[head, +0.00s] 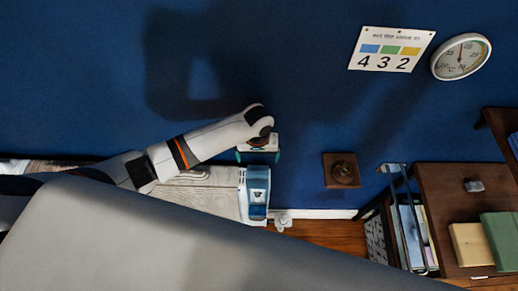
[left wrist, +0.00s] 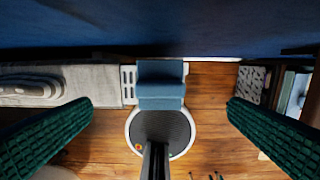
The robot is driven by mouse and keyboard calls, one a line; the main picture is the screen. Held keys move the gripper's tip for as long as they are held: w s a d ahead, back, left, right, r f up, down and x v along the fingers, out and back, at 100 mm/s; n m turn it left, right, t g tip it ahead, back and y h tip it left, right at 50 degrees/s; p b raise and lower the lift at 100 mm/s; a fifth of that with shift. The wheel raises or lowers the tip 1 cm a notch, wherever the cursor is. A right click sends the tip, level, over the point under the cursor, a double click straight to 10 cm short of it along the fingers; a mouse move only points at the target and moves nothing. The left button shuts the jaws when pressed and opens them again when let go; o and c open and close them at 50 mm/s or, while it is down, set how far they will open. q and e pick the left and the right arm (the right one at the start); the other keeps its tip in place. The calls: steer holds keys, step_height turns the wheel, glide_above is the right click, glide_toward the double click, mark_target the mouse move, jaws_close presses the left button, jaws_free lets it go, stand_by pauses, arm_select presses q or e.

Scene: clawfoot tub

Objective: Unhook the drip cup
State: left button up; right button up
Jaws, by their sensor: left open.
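A pale blue piece, which looks like the drip cup (head: 257,190), hangs at the right end of a grey-white board-like surface (head: 205,197) by the blue wall. In the left wrist view the blue piece (left wrist: 161,83) sits over a white slatted end (left wrist: 128,84), between my finger pads but beyond them. My left gripper (head: 258,157) is open and empty, just above the blue piece in the head view and apart from it. How the piece is hooked cannot be made out. My right gripper is not in view.
A round dark disc with a white rim (left wrist: 178,130) lies below the blue piece. A wooden wall block (head: 341,171), a rack of books (head: 408,230) and a brown cabinet (head: 445,205) stand to the right. A number card (head: 391,50) and dial (head: 461,57) hang higher up.

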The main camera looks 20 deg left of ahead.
mark_target(258, 171)
arm_select(q)
steer(key=shift+f, duration=0.55)
steer(key=shift+w+f+b, duration=0.15)
steer(key=shift+f+b, duration=0.2)
steer(key=shift+f, duration=0.6)
steer(key=shift+f+b, duration=0.6)
steer(key=shift+f, duration=0.1)
step_height(258, 171, down, 7)
steer(key=b, duration=0.8)
steer(key=shift+f, duration=0.2)
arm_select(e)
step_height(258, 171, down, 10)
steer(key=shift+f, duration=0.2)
arm_select(q)
steer(key=c, duration=1.2)
steer(key=shift+o, duration=0.2)
steer(key=shift+s, duration=0.2)
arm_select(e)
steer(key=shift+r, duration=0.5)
